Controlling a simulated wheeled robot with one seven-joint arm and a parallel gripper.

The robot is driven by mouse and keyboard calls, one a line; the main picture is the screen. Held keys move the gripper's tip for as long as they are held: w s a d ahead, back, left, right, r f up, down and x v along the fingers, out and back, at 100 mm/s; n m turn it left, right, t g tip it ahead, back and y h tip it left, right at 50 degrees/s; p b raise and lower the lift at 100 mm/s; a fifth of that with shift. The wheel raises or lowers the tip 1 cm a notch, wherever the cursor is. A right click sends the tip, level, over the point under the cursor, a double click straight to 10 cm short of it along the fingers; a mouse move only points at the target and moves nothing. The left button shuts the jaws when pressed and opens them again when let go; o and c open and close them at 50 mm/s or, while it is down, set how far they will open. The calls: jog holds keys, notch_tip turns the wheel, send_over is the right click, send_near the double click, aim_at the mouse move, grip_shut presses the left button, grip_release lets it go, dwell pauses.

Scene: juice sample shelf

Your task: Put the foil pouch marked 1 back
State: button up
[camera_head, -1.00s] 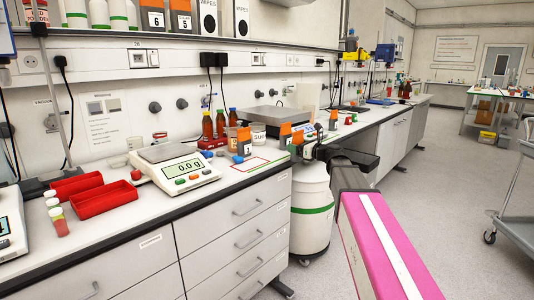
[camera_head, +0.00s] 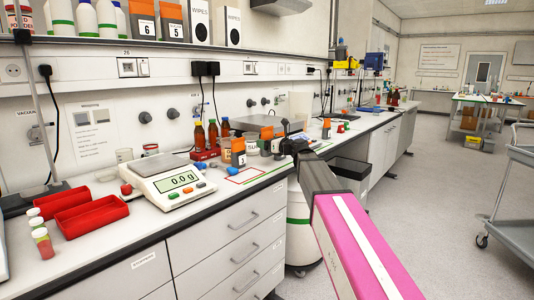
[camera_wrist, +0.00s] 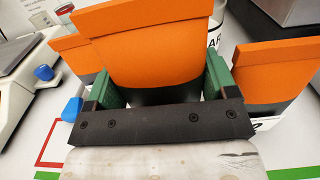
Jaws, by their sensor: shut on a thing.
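My gripper (camera_wrist: 160,95) is shut on a foil pouch (camera_wrist: 145,45) with an orange top and dark lower part, held between its green fingers in the wrist view. The pouch's number is hidden. Similar pouches stand close by on its left (camera_wrist: 72,50) and right (camera_wrist: 272,75); part of a dark figure shows low on the right one, too cut off to read surely. In the head view my gripper (camera_head: 290,147) is at the bench beside the grouped orange-and-grey pouches (camera_head: 238,152). I cannot tell whether the held pouch touches the bench.
A white balance (camera_head: 170,183) reading 0.0 g and red trays (camera_head: 90,216) stand to the left. A red-outlined area (camera_head: 246,175) lies in front of the pouches. Brown bottles (camera_head: 199,134) stand behind. Pouches marked 6 (camera_head: 143,19) and 5 (camera_head: 173,20) are on the shelf above.

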jog(key=shift+f, duration=2)
jog(key=o, duration=0.9)
jog(key=shift+f, duration=0.1)
